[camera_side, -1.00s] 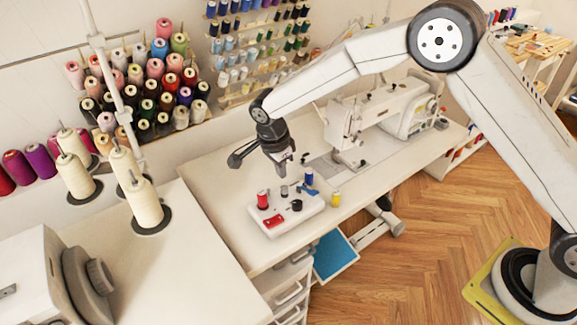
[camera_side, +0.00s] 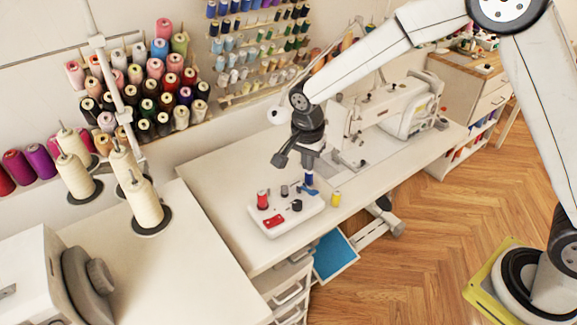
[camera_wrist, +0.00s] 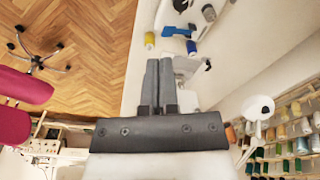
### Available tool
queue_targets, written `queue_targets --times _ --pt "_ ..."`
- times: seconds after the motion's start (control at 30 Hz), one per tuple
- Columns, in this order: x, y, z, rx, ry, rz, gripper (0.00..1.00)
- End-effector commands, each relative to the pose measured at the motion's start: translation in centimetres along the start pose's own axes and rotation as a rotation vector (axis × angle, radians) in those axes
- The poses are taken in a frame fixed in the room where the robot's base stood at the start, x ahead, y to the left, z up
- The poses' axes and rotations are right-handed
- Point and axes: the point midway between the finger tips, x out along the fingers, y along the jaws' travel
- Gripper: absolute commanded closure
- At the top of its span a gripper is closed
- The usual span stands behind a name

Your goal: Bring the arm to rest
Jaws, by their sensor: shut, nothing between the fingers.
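My gripper (camera_side: 311,163) is above the sewing table (camera_side: 215,175), over the back right end of a white tray (camera_side: 281,225). In the wrist view its two fingers (camera_wrist: 158,65) are side by side and closed, with nothing between them. The tray holds a red spool (camera_side: 263,200), a red piece (camera_side: 274,220), a black piece (camera_side: 296,205), a grey piece (camera_side: 284,190) and a blue spool (camera_side: 309,179) with a blue piece (camera_side: 309,191) beside it. A yellow spool (camera_side: 336,199) stands on the table right of the tray.
A white sewing machine (camera_side: 365,115) stands behind and right of my gripper. Thread racks (camera_side: 145,90) line the wall. Cream cones (camera_side: 145,203) stand at the left. The wooden floor (camera_side: 420,230) is open at the right. A pink chair (camera_wrist: 20,105) shows in the wrist view.

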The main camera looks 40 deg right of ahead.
Motion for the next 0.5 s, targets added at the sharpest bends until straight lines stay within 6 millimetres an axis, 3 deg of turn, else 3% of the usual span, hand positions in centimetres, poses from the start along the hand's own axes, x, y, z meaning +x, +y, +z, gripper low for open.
queue_targets --times 0.5 --pt "-2.5 9.8 -1.5 -0.559 0.007 -0.107 1.0"
